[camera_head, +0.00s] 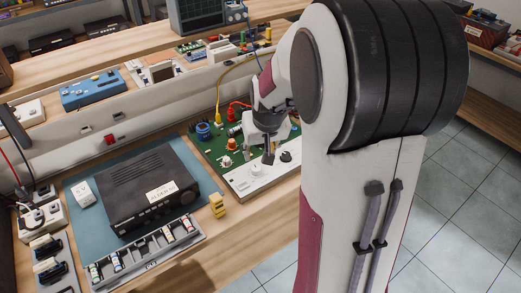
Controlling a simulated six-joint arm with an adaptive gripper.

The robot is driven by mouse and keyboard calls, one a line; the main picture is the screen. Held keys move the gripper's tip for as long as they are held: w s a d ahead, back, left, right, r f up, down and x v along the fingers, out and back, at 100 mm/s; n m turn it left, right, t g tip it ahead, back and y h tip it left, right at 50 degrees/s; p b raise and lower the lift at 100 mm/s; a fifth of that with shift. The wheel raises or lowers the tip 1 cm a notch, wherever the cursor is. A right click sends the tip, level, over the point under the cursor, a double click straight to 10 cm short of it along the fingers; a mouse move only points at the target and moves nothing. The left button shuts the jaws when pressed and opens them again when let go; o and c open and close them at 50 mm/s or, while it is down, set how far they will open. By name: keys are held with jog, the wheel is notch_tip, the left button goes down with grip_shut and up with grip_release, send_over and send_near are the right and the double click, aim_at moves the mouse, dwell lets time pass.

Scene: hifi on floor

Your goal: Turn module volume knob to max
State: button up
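The module is a green circuit board (208,146) with a white front panel (240,185) on the wooden bench. The panel carries a white knob (256,169), another pale knob (226,163) and a dark knob (286,156). I cannot read which one is the volume knob. My gripper (267,158) points down over the panel, between the middle white knob and the dark knob. Its fingers look close together, but their gap and any contact with a knob are too small to tell. My arm hides the right part of the board.
A black hi-fi unit (145,185) sits on a blue mat (80,216) to the left. A yellow block (217,205) stands between mat and module. A parts tray (187,248) lies in front. A yellow cable (219,95) and red connectors rise from the board.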

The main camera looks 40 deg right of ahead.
jog(key=shift+d, duration=0.1)
dwell(0.3)
jog(key=n+y, duration=0.3)
jog(key=n, duration=0.4)
send_near(256, 168)
jog(key=shift+w+f+n, duration=0.15)
jog(key=shift+f+n, duration=0.25)
jog(key=shift+n, duration=0.2)
dwell(0.3)
jog(key=shift+f, duration=0.15)
jog(key=shift+x, duration=3.8)
